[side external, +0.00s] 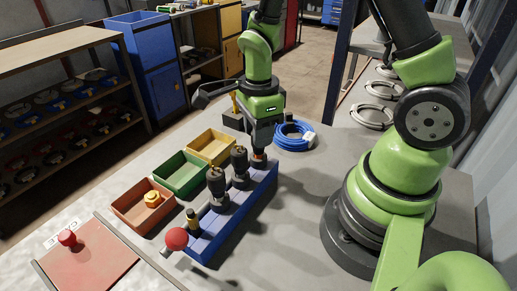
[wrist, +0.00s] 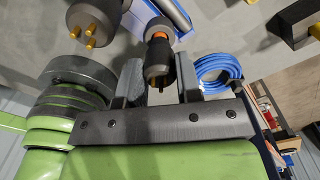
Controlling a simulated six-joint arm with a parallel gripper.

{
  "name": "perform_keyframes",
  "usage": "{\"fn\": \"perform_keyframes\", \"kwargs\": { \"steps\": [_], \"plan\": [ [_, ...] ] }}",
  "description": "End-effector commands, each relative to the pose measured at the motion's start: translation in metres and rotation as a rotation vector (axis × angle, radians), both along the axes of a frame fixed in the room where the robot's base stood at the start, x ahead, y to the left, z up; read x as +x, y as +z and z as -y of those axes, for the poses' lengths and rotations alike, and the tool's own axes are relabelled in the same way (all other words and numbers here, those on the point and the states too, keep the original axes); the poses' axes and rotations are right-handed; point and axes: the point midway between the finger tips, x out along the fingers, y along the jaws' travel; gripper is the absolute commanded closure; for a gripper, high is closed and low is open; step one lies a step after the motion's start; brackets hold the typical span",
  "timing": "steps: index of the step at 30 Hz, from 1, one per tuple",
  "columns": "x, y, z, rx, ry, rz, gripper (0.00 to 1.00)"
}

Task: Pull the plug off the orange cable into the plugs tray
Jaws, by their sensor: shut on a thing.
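My gripper (side external: 262,143) points down at the far end of a blue rack (side external: 235,215). In the wrist view my gripper (wrist: 158,84) has its jaws on both sides of a dark plug (wrist: 157,62) and is shut on it. An orange part, seemingly the orange cable's end, shows at the plug's far end (wrist: 158,36). In the side view the held plug is mostly hidden by the jaws. Red-orange (side external: 146,222), green (side external: 180,192) and yellow (side external: 212,162) trays stand left of the rack. I cannot tell which is the plugs tray.
Two dark plugs (side external: 217,187) (side external: 240,167) stand upright in the rack beside my gripper. A red ball-shaped knob (side external: 176,238) sits at the rack's near end. A coiled blue cable (side external: 293,135) lies right of the gripper. A yellow round piece (side external: 152,199) is in the red-orange tray.

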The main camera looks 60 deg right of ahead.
Motion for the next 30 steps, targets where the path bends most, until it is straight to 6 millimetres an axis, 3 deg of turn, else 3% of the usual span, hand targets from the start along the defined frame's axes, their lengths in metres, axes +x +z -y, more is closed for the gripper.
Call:
{"fn": "perform_keyframes", "kwargs": {
  "steps": [8, 30],
  "plan": [
    [0.0, 0.002, 0.0, 0.0, 0.0, 0.001, 0.97],
    [0.001, 0.04, 0.0, -0.001, 0.001, 0.003, 0.97]
  ]
}}
